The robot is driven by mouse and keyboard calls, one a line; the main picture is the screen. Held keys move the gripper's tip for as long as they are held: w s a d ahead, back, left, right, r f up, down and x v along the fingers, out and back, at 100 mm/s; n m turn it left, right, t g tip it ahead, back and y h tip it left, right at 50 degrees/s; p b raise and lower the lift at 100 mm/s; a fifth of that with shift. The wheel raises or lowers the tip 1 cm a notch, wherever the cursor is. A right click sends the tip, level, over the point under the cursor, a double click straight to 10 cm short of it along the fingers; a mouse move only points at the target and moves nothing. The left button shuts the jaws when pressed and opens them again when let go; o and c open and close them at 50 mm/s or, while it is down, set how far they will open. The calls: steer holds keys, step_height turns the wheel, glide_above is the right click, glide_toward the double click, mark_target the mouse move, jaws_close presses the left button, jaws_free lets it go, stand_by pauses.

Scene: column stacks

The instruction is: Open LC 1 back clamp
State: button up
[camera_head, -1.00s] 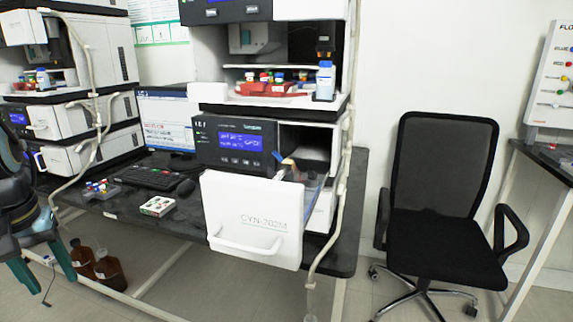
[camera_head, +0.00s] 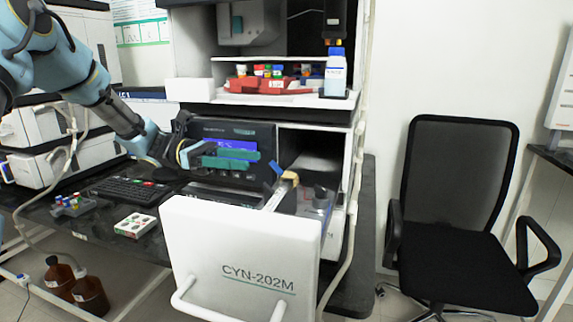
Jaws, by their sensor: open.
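The column compartment with its white door marked CYN-202M (camera_head: 240,262) stands open at the front of the right-hand stack. Behind the door top, a column with a tan clamp part (camera_head: 290,177) and a blue clamp part (camera_head: 276,168) shows; which clamp is the back one I cannot tell. My gripper (camera_head: 252,161), with green fingers, is open and empty in front of the display panel (camera_head: 263,135), left of the clamp parts and apart from them. The lower part of the column is hidden behind the door.
A red tray (camera_head: 262,86) with several capped vials and a blue-capped bottle (camera_head: 336,72) sit on the shelf above. A keyboard (camera_head: 130,190) and a small box (camera_head: 136,225) lie on the dark bench. A black chair (camera_head: 455,190) stands right. A white tube (camera_head: 352,190) runs down the stack's right side.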

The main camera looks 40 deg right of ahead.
mark_target(274, 164)
steer(key=p+x, duration=0.1)
steer(key=x, duration=0.9)
steer(key=shift+a+p, duration=0.15)
steer(key=shift+p, duration=0.25)
steer(key=shift+c, duration=0.3)
jaws_close()
